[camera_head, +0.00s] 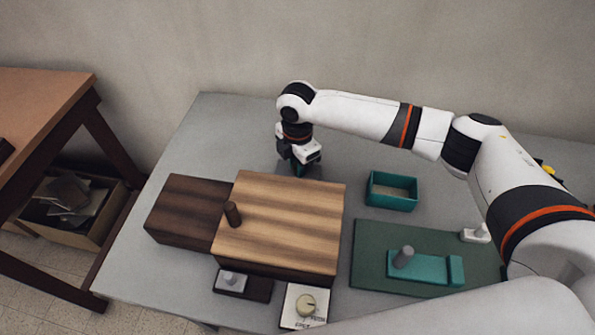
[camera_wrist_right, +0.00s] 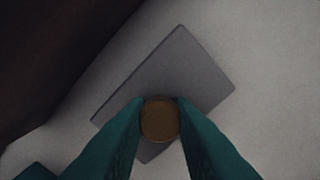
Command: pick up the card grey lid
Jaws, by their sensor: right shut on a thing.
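The card grey lid (camera_wrist_right: 185,70) is a flat grey rectangle in the right wrist view, with a round brownish knob (camera_wrist_right: 160,120) on top. My right gripper (camera_wrist_right: 160,108) has its teal fingers shut on this knob from either side. In the head view my right gripper (camera_head: 299,166) points down behind the wooden box, near the table's back. Only a little of the grey lid (camera_head: 317,173) shows there, beside the fingers. I cannot tell whether the lid is resting on the table or raised. My left gripper is not in view.
A wooden box (camera_head: 290,215) with a dark side block (camera_head: 180,215) stands in front of the gripper. A teal open tray (camera_head: 392,203) is to its right. A green mat (camera_head: 375,255) with a teal piece lies farther right. The back left table is clear.

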